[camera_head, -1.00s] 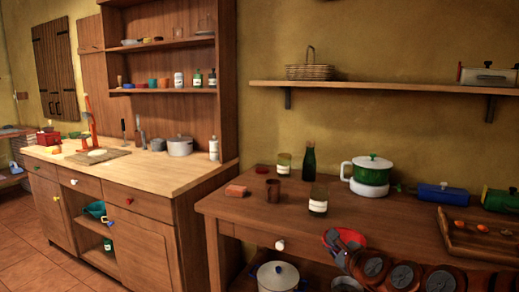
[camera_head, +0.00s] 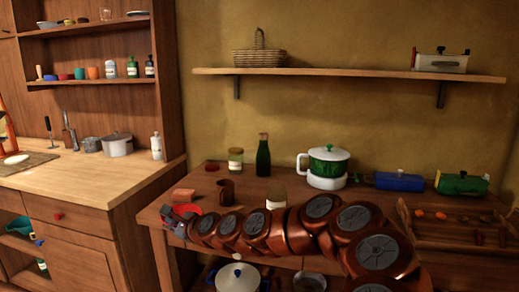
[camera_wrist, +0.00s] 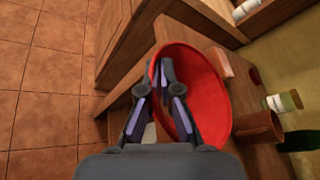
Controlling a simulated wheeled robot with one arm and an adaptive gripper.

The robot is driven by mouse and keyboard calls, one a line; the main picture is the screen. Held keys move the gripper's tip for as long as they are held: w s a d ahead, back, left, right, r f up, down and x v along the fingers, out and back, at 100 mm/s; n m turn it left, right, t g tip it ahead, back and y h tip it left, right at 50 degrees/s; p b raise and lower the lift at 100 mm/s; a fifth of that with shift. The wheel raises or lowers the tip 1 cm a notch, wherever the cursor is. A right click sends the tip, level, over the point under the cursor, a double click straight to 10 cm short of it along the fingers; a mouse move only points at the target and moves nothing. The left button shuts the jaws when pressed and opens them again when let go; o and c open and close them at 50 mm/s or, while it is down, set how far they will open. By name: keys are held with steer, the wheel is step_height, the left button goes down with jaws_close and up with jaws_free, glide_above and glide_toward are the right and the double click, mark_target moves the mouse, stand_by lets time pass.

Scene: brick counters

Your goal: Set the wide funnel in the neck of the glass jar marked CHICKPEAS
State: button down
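My gripper (camera_head: 172,216) is at the front left of the right counter (camera_head: 205,178). In the wrist view its fingers (camera_wrist: 160,108) straddle the wall of the red funnel (camera_wrist: 205,85), one inside and one outside. The funnel's wide mouth faces the camera; its spout is hidden. In the head view the funnel (camera_head: 188,209) shows as a red patch by the gripper. One glass jar (camera_head: 235,161) with a pale label stands at the back; it also shows in the wrist view (camera_wrist: 283,101). A second labelled jar (camera_head: 277,194) stands further forward, partly hidden by my arm. Neither label is readable.
A brown cup (camera_head: 226,190) and a pinkish block (camera_head: 184,195) sit close behind the funnel. A dark green bottle (camera_head: 263,156) stands between the jars. A green pot (camera_head: 328,161), a blue box (camera_head: 399,181) and a wooden tray (camera_head: 460,242) are further right.

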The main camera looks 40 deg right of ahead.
steer(key=s+d+r+m+h+p, duration=0.1)
steer(key=d+r, duration=0.3)
steer(key=d, duration=0.5)
steer(key=s+d+r+m+h+p, duration=0.15)
steer(key=d+r, duration=0.25)
steer(key=d, duration=0.6)
step_height(320, 180, up, 10)
steer(key=p, duration=0.2)
glide_above(277, 200)
steer(key=w+a, duration=0.2)
step_height(277, 200, down, 7)
steer(key=b, duration=0.5)
steer(key=shift+s+f, duration=0.15)
steer(key=shift+s, duration=0.05)
steer(key=shift+s, duration=0.15)
steer(key=shift+f+b, duration=0.4)
steer(key=shift+f, duration=0.85)
steer(key=c, duration=1.2)
jaws_free()
steer(key=shift+c, duration=0.2)
